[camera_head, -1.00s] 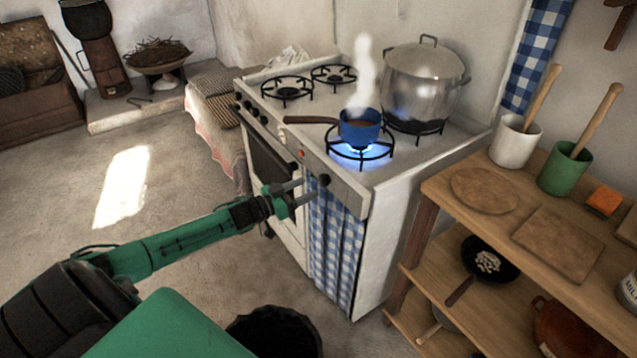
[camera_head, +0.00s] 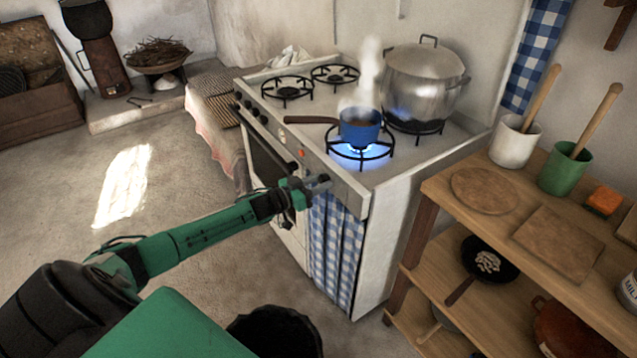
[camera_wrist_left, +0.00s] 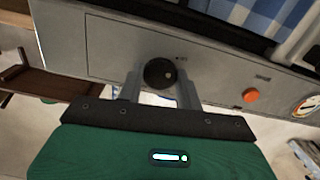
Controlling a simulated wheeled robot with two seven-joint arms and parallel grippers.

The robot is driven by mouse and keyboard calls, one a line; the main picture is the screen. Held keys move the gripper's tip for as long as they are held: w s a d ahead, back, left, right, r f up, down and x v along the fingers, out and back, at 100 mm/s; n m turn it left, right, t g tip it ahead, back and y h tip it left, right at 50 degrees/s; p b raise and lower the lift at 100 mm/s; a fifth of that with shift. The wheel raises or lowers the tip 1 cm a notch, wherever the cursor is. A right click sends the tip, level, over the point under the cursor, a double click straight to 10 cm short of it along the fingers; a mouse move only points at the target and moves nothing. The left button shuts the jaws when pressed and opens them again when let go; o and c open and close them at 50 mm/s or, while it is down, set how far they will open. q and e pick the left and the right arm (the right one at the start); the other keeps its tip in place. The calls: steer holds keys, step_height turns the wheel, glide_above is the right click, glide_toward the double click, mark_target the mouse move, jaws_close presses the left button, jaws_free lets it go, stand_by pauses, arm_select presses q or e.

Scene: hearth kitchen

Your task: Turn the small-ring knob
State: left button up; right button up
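The black knob (camera_wrist_left: 159,73) is on the stove's front panel, near its right end in the head view. In the left wrist view it sits between the two fingers of my left gripper (camera_wrist_left: 160,88), a finger on each side. The fingers stand apart; I cannot tell whether either touches the knob. In the head view my left gripper (camera_head: 319,183) is at the panel and mostly hides this knob. A blue flame (camera_head: 360,150) burns on the front right burner under a blue saucepan (camera_head: 360,130). My right gripper is not in view.
A large steel pot (camera_head: 424,85) stands behind the saucepan. An oven handle (camera_head: 268,147) and a blue checked curtain (camera_head: 335,245) are on the stove's front. A wooden shelf (camera_head: 440,190) with boards and utensil pots stands at the right. An orange-red light (camera_wrist_left: 250,95) is along the panel.

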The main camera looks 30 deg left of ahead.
arm_select(q)
steer(key=c, duration=0.4)
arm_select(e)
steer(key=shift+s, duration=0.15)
